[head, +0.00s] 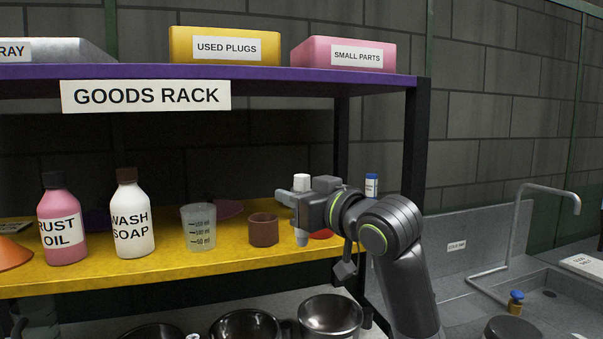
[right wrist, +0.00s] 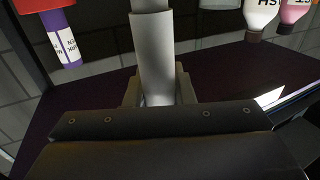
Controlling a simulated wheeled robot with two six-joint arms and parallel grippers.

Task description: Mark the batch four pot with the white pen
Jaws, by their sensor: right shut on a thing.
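The white pen (head: 301,182) stands about upright in my right gripper (head: 303,207), in front of the right end of the yellow shelf. In the right wrist view the pen (right wrist: 157,70) is a thick pale cylinder between the jaws, which are shut on it. Its lower end, a pale tip, shows below the gripper in the head view. Shiny metal pots (head: 331,314) stand below the shelf, cut off by the bottom edge; I see no readable batch mark on them. My left gripper is not in view.
On the yellow shelf (head: 150,272) stand a rust oil bottle (head: 64,222), a wash soap bottle (head: 128,215), a measuring cup (head: 198,228) and a brown cup (head: 263,230). The purple upper shelf (head: 270,76) carries boxes. A sink tap (head: 540,188) is at the right.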

